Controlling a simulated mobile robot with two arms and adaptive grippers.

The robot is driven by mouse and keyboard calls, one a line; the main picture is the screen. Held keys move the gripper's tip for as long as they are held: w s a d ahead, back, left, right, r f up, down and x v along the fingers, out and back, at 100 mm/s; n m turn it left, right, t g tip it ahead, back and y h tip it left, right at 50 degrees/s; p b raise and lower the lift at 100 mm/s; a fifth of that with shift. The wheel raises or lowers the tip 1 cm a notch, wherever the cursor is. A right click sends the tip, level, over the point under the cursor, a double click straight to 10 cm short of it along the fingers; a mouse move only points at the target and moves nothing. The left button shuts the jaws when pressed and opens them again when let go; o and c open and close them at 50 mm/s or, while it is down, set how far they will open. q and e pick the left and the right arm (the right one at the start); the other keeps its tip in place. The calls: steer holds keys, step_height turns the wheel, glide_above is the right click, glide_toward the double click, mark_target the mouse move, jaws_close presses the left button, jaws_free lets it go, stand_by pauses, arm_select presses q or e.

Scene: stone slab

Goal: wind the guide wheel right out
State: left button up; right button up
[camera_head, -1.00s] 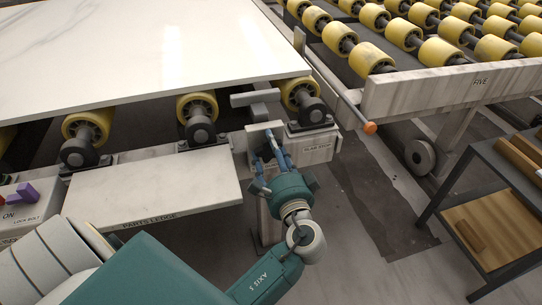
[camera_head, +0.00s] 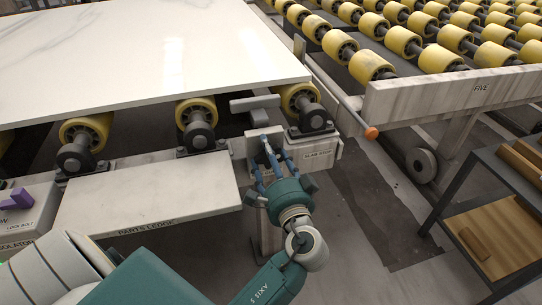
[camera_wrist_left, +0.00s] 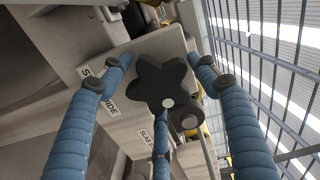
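The guide wheel is a black lobed knob (camera_wrist_left: 158,80) on a pale plate, seen face-on in the left wrist view. My left gripper (camera_wrist_left: 159,88) has three blue fingers spread around it. Two fingertips stand apart from the knob on either side; the third reaches up from below to its lower edge, and I cannot tell whether it touches. In the head view my left gripper (camera_head: 266,158) is in front of the pale plate (camera_head: 247,146) under the slab's near right corner. There the fingers and the small size largely hide the knob. My right gripper is not in view.
A white slab (camera_head: 150,45) rests on yellow rollers (camera_head: 197,113). A parts ledge (camera_head: 150,195) is left of my gripper. A roller conveyor (camera_head: 450,88) lies beyond a gap on the right. A dark-framed shelf (camera_head: 490,205) stands at lower right.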

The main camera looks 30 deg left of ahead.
arm_select(q)
steer(key=shift+o, duration=1.1)
steer(key=shift+s+a, duration=0.15)
steer(key=shift+d+f, duration=0.1)
steer(key=shift+d, duration=0.2)
steer(key=v, duration=0.7)
steer(key=shift+s, duration=0.15)
